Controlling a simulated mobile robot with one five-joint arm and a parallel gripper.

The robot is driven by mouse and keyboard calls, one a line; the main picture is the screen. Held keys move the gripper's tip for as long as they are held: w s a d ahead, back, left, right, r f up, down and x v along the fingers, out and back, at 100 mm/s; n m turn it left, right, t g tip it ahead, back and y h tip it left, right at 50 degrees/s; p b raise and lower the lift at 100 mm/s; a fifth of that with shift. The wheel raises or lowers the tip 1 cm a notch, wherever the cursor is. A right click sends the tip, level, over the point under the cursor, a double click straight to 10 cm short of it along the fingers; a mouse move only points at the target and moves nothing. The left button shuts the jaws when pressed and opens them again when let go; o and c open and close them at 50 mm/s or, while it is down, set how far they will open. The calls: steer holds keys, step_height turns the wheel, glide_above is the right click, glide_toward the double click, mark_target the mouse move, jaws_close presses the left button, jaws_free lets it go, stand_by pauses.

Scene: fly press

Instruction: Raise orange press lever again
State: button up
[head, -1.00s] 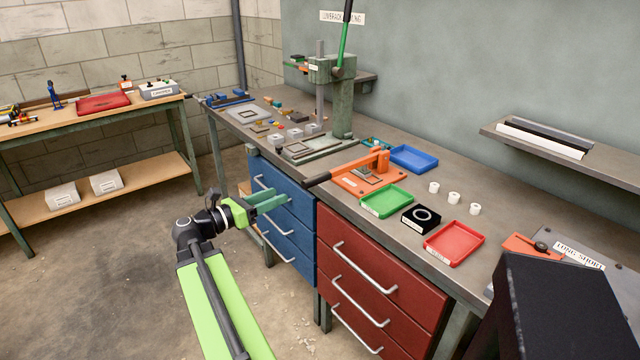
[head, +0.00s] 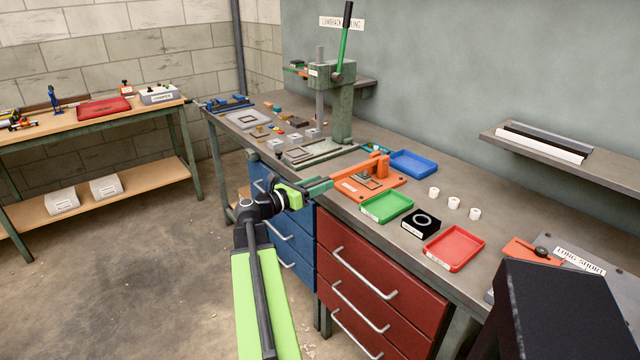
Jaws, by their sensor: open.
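The orange press (head: 372,188) sits on the bench, its orange lever (head: 366,168) lying low and pointing left. The lever's dark handle end is largely hidden at my gripper. My gripper (head: 325,184), with green fingers, is open at the handle end, over the bench's front edge. I cannot tell whether the handle lies between the fingers or whether they touch it.
A green tray (head: 387,207), a black block with a ring (head: 419,223) and a red tray (head: 455,248) stand to the right. A blue tray (head: 414,163) is behind. The large green press (head: 342,105) stands behind left. Drawers are below the bench edge.

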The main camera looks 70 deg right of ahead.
jaws_close()
steer(key=shift+f, duration=0.1)
stand_by(1.2)
